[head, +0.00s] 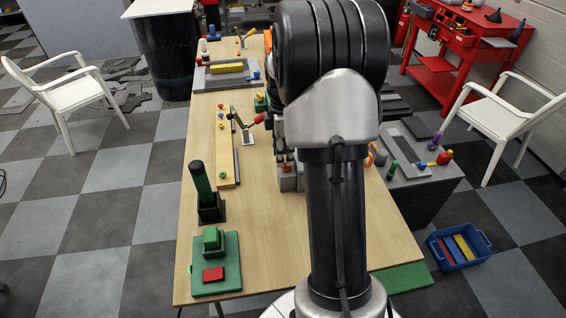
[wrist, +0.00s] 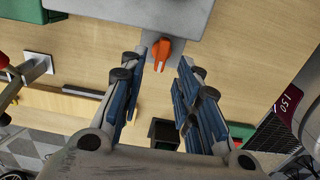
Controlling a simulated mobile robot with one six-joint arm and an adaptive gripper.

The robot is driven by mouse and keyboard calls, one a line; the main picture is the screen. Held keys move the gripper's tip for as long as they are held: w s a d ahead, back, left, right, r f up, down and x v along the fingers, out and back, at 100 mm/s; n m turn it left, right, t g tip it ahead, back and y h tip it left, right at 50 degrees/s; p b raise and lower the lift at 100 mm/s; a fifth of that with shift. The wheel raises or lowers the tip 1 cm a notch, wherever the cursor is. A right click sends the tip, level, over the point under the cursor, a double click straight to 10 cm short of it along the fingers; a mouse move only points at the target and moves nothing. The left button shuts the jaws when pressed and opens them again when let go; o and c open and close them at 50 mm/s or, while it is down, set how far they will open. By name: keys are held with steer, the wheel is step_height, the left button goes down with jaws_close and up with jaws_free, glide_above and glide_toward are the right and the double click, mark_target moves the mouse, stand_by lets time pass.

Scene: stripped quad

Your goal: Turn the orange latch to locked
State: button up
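The orange latch (wrist: 163,50) shows at the top middle of the wrist view. It is a small upright-looking handle at the lower edge of a grey plate (wrist: 115,12) on the wooden table. My gripper (wrist: 169,62) is open, with its two blue-padded fingers apart and nothing seen held. In the head view my arm covers the middle of the table, and I cannot make out the latch or the gripper's fingertips there.
On the table (head: 170,285) stand a green cylinder in a black holder (head: 211,213), a green base with a red square (head: 214,275), and a grey tray with a yellow bar (head: 205,78). A blue crate (head: 442,262) is on the floor. White chairs (head: 75,92) stand either side.

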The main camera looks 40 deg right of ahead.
steer(key=shift+f, duration=1.35)
steer(key=shift+c, duration=0.2)
jaws_close()
